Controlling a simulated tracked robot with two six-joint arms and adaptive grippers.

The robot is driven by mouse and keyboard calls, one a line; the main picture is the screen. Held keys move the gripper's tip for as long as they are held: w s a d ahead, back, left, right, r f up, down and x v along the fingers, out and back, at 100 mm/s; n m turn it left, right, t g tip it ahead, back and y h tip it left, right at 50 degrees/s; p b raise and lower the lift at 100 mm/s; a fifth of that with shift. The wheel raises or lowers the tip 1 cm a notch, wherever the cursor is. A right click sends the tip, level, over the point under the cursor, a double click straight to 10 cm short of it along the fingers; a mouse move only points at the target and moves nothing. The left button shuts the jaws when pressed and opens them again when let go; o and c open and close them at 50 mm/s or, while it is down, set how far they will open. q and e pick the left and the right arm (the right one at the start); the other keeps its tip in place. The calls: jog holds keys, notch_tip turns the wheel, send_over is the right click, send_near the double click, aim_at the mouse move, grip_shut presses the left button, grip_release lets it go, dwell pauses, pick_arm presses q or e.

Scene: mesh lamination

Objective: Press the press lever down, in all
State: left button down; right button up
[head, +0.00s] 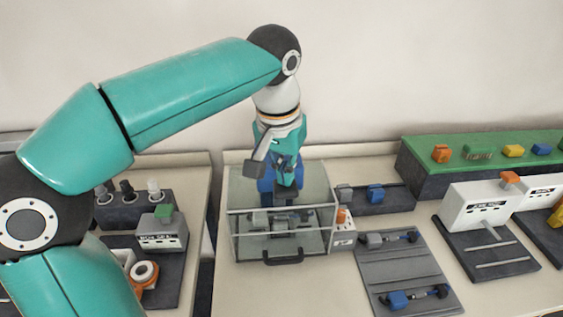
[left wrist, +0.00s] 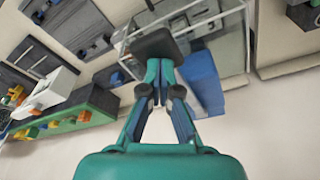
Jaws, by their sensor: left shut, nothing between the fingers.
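The press (head: 265,186) has a blue column and stands inside a clear-walled enclosure (head: 231,222) with a dark front handle. The blue column also shows in the left wrist view (left wrist: 204,82). A dark grey pad, which looks like the end of the press lever (left wrist: 155,43), lies right at my fingertips. My left gripper (head: 288,184) points down over the press; its fingers are shut and empty in the left wrist view (left wrist: 160,66). It appears to touch or nearly touch the pad; contact is hard to tell. My right gripper is out of view.
A small white box with an orange button (head: 342,232) stands right of the enclosure. A grey tray (head: 410,268) holds blue and grey parts. A green-topped rack (head: 480,154) and white machines (head: 475,207) stand further right. Another bench with devices is at left.

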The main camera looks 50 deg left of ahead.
pick_arm(q)
jog(key=shift+f+b, duration=2.15)
jog(key=shift+f, duration=0.8)
notch_tip(320, 180, up, 14)
jog(key=p, duration=1.3)
jog(key=shift+f, duration=0.15)
